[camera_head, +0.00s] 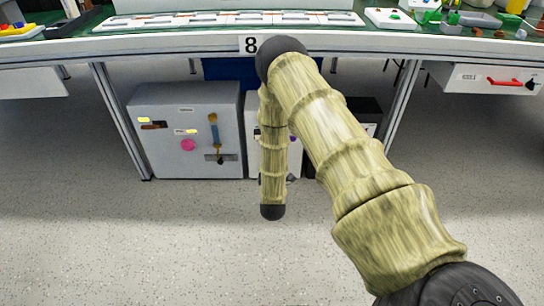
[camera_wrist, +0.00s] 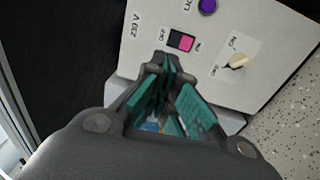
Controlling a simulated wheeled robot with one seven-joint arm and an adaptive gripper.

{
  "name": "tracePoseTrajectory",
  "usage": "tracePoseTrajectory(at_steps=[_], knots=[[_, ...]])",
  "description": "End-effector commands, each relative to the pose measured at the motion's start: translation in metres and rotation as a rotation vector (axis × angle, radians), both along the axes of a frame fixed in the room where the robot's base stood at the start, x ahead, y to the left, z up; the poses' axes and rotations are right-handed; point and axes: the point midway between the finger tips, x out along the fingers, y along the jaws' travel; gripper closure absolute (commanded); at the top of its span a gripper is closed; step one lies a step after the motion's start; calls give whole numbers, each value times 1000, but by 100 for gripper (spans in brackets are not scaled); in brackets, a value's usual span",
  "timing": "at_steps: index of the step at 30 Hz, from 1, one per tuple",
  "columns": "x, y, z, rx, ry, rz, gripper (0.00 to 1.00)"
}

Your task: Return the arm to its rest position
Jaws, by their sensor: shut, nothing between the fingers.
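My arm, in a tan sleeve, reaches in the head view from the lower right up to the table edge (camera_head: 190,45), then bends and hangs down. My gripper cannot be made out in that view. In the wrist view my gripper (camera_wrist: 168,68) is shut and empty, with teal pads on its fingers. Beyond it is a white switch panel (camera_wrist: 265,25), tilted in the picture. The panel bears a cream rotary knob (camera_wrist: 238,61), a pink and black rocker switch (camera_wrist: 181,41) and a purple button (camera_wrist: 207,6). The fingers appear apart from the knob.
Under the table stand a grey cabinet (camera_head: 188,100) and, partly behind my arm, a white box (camera_head: 255,150). Table legs (camera_head: 122,125) flank them. The speckled floor (camera_head: 150,240) in front is clear.

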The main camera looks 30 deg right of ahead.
Motion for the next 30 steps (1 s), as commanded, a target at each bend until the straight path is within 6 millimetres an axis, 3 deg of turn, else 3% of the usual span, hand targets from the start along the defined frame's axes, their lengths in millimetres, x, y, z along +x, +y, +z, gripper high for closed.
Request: tracePoseTrajectory(at_steps=[11,14,17,23,30], knots=[[-1,3,-3,19,7,7,100],[-10,14,-18,104,37,34,100],[-29,34,-44,268,98,66,100],[-95,87,-104,678,273,61,100],[-208,144,-152,1111,503,-121,100]])
